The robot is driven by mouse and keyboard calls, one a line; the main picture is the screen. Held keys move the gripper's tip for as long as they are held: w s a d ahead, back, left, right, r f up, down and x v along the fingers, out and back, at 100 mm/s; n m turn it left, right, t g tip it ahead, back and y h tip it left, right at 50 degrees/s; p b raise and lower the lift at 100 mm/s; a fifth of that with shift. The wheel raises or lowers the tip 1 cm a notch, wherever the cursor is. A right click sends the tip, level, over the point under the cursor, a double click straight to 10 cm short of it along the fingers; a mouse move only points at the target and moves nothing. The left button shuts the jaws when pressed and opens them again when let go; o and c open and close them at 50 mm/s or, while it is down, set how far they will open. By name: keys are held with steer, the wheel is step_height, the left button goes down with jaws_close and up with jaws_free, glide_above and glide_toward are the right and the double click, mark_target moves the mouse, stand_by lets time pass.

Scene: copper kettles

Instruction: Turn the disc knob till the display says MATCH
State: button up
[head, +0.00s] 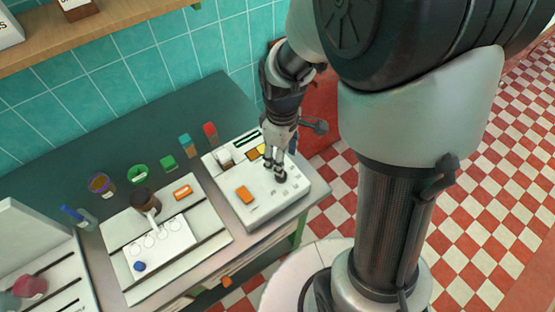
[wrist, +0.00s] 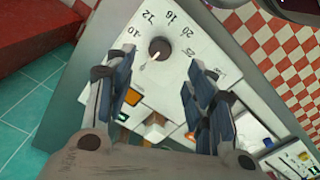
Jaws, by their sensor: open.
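The disc knob (wrist: 156,54) is a dark round disc with a pale pointer mark, set in a white panel with printed numbers around it. It sits just beyond and between my gripper's fingertips (wrist: 160,70) in the wrist view. The fingers are spread apart with nothing held between them; I cannot tell if they touch the knob's sides. In the head view my gripper (head: 278,172) points down over the white console (head: 262,206), and its fingers cover the knob. A yellow patch (head: 257,152) lies near the console's back; I cannot read any display wording.
A white tray (head: 120,232) with a brown cup (head: 145,201) stands to the left. Several small coloured items, among them a green one (head: 168,163), line the counter's back. The tiled wall (head: 150,60) is behind.

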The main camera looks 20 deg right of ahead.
step_height(320, 180, down, 8)
steer(key=shift+f+b, duration=0.15)
steer(key=shift+b, duration=1)
steer(key=c, duration=1.1)
